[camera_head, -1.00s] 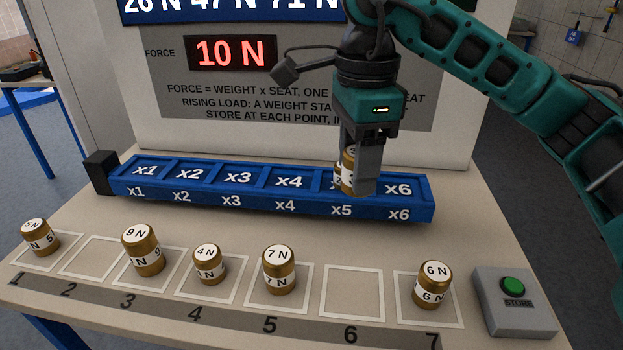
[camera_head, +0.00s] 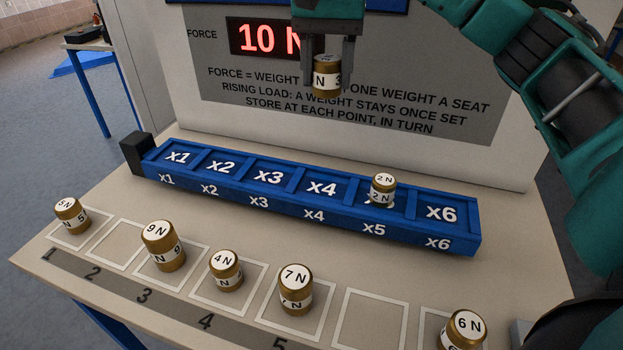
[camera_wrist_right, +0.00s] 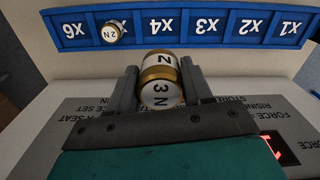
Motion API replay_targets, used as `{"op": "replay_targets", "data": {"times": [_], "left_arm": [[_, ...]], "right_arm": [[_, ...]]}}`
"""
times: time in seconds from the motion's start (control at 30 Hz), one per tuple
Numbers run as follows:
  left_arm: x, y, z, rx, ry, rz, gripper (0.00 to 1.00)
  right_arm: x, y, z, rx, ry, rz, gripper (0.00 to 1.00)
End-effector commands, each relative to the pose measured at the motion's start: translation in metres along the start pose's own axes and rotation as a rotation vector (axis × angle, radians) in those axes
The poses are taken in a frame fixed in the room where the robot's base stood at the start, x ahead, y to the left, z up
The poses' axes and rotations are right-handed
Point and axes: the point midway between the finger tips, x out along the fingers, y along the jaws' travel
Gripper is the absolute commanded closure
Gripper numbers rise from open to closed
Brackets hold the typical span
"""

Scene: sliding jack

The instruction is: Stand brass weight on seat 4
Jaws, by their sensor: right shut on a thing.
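My right gripper (camera_head: 327,70) is shut on a brass weight (camera_head: 326,80) with a white band marked 3 N. It holds the weight upright, high in front of the grey panel and above the blue rail. The held weight also fills the middle of the right wrist view (camera_wrist_right: 160,82), between both fingers. Seat 4 is the compartment marked x4 (camera_head: 321,188); it is empty, and shows empty in the right wrist view (camera_wrist_right: 161,26) too. A small 2 N weight (camera_head: 382,190) stands on seat x5. My left gripper is not in view.
Seats x1, x2, x3 and x6 (camera_head: 441,213) are empty. On the table's front squares stand 5 N (camera_head: 71,216), 9 N (camera_head: 163,246), 4 N (camera_head: 226,271), 7 N (camera_head: 296,290) and 6 N (camera_head: 464,331) weights. The display (camera_head: 262,38) reads 10 N.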

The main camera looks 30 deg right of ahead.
Motion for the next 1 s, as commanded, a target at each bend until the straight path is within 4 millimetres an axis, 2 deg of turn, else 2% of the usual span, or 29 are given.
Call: {"op": "replay_targets", "data": {"times": [0.13,0.27,0.3,0.5,0.7,1.0], "left_arm": [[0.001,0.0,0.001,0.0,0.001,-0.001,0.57],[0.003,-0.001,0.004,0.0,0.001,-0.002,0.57],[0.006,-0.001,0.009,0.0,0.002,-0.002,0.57],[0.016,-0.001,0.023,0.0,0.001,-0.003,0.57],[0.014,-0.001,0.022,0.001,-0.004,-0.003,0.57],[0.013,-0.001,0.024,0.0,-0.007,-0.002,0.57]], "right_arm": [[0.008,0.0,-0.002,-0.028,-0.002,0.0,0.93],[0.032,0.001,-0.002,-0.029,-0.005,0.002,0.93],[0.045,0.0,-0.001,-0.03,-0.006,0.002,0.93],[0.095,0.0,-0.001,-0.028,-0.005,0.001,0.93],[0.137,0.001,-0.002,-0.026,-0.002,0.002,0.93],[0.163,0.001,-0.002,-0.026,0.0,0.0,0.93]]}}
